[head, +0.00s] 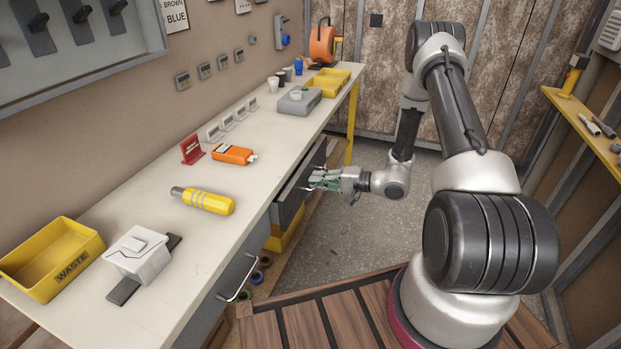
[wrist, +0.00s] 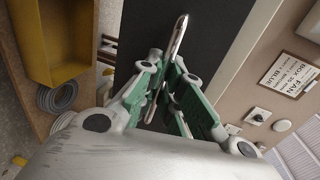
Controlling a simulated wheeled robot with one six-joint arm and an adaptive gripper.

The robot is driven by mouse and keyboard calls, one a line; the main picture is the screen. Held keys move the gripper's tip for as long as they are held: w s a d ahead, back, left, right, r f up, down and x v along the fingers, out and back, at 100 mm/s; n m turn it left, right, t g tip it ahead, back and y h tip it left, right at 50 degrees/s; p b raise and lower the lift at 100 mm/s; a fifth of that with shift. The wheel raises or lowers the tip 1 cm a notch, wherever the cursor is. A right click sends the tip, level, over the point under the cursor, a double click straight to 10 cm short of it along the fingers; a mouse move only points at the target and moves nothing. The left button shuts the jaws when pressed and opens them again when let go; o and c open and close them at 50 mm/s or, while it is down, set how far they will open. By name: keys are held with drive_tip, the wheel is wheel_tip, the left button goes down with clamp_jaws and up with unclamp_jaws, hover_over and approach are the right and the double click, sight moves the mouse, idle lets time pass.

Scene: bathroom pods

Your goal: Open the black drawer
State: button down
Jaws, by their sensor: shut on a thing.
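The black drawer (head: 290,203) is under the front edge of the long workbench. Its front stands out from the bench edge, so it looks partly open. In the wrist view its dark front (wrist: 210,30) fills the top middle, with a slim metal bar handle (wrist: 179,36) on it. My gripper (head: 316,180) is at the drawer front, reaching in from the right. In the wrist view its green-padded fingers (wrist: 167,72) are closed around the handle. The fingers and wrist hide part of the handle.
A second drawer with a bar handle (head: 238,278) is nearer. A yellow bin (wrist: 55,40) and several rolls (wrist: 57,97) are below. The workbench (head: 165,262) holds a yellow waste bin (head: 50,262) and tools. Floor to the right of the drawer (head: 350,245) is clear.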

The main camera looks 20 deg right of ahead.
drive_tip(key=f+v, duration=0.2)
drive_tip(key=v, duration=1)
drive_tip(key=f+v, duration=0.2)
drive_tip(key=v, duration=1.1)
drive_tip(key=shift+s+d+f, duration=0.35)
drive_tip(key=shift+f, duration=0.1)
drive_tip(key=c, duration=1.6)
unclamp_jaws()
drive_tip(key=v, duration=1.2)
